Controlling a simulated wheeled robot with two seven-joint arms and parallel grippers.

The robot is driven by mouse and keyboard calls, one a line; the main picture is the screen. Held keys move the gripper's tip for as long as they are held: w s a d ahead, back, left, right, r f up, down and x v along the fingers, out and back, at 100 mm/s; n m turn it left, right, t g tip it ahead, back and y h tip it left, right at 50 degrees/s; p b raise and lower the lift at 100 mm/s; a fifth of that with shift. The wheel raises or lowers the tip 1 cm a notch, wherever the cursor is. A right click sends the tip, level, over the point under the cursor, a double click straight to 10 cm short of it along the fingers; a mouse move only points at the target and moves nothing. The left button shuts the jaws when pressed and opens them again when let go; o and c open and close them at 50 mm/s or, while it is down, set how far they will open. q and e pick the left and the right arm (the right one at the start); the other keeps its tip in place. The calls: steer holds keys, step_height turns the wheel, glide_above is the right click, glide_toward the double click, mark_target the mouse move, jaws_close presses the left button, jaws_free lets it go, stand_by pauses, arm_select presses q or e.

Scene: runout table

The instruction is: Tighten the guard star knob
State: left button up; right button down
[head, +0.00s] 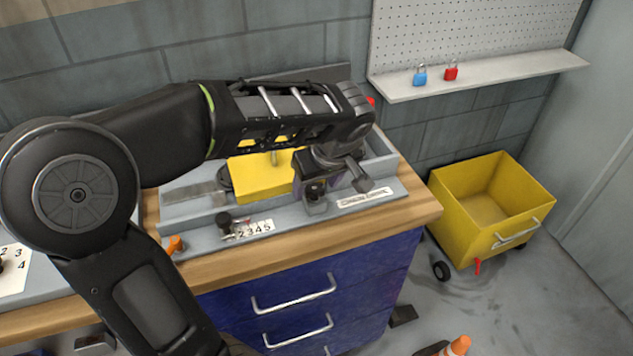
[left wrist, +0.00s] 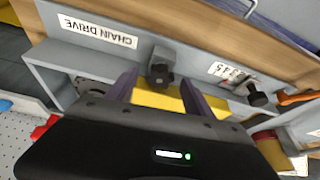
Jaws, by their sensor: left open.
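A yellow guard (head: 262,185) sits on the grey machine bed on the bench; part of it also shows in the left wrist view (left wrist: 158,99). A dark knob (left wrist: 160,74) stands on a grey bracket by the guard, and its lobes are too small to make out. In the head view my left gripper (head: 318,187) hangs over the guard's right end and mostly hides this knob. In the left wrist view the purple fingers of my left gripper (left wrist: 159,90) are apart, one on each side of the knob, with gaps visible. My right gripper is out of view.
A black knob (head: 225,221) stands beside a number plate (head: 253,230). An orange handle (head: 175,244) is at the bed's front left. A CHAIN DRIVE label (head: 364,197) is at right. A yellow cart (head: 490,205) stands on the floor. Padlocks sit on a shelf (head: 480,75).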

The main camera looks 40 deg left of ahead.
arm_select(q)
steer(key=shift+a+f, duration=0.1)
steer(key=shift+f, duration=0.05)
steer(key=shift+c, duration=0.2)
jaws_close()
steer(key=shift+f+m+t+b, duration=0.15)
steer(key=shift+m+t+b, duration=0.25)
steer(key=shift+m+b, duration=0.5)
steer(key=shift+s+a+m+h+b, duration=0.1)
steer(key=shift+m+h+b, duration=0.2)
steer(key=shift+m, duration=0.3)
steer(key=shift+m+t, duration=0.4)
steer(key=shift+m, duration=0.5)
steer(key=shift+r+h, duration=0.2)
steer(key=shift+h, duration=0.1)
steer(key=shift+o, duration=0.2)
jaws_free()
